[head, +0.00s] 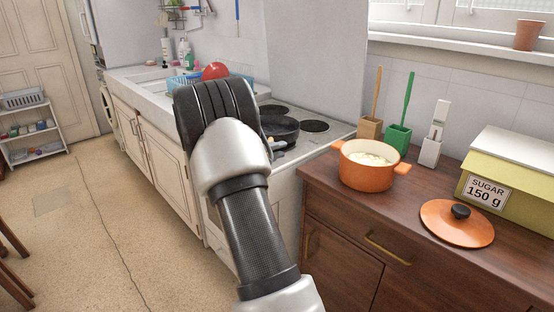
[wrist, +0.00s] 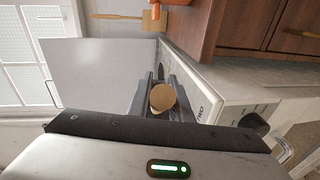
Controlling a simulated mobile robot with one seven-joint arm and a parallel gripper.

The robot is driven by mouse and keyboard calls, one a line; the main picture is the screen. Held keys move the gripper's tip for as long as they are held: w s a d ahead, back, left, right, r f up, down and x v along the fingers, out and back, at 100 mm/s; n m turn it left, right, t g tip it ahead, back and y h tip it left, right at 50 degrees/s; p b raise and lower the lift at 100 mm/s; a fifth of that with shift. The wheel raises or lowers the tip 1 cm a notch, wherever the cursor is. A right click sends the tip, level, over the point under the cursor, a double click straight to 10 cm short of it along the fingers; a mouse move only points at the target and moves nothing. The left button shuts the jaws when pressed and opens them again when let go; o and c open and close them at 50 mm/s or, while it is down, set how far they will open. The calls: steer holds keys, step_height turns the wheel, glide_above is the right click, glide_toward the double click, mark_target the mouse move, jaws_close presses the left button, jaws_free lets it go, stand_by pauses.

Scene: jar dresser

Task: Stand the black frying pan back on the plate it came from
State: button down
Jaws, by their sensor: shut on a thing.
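The black frying pan (head: 283,128) is over the stove top in the head view, level or nearly so. I cannot tell whether it rests on the stove or hangs just above it. Two dark hot plates show, one right of the pan (head: 315,126) and one behind it (head: 274,109). Any plate under the pan is hidden. My arm and gripper housing cover the left of the stove in the head view. In the wrist view my gripper (wrist: 160,98) is shut on the pan's handle, whose round tan end (wrist: 163,97) faces the camera. The pan's bowl is hidden there.
Right of the stove, a wooden dresser (head: 330,200) bears an orange pot (head: 366,172), its lid (head: 457,222), a yellow sugar box (head: 515,178) and utensil holders (head: 397,134). A sink counter with a blue rack and red bowl (head: 215,71) lies left.

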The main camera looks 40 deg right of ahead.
steer(key=shift+f, duration=1)
steer(key=shift+f+b, duration=0.15)
steer(key=shift+b, duration=0.2)
steer(key=c, duration=1.6)
jaws_free()
steer(key=shift+f, duration=0.1)
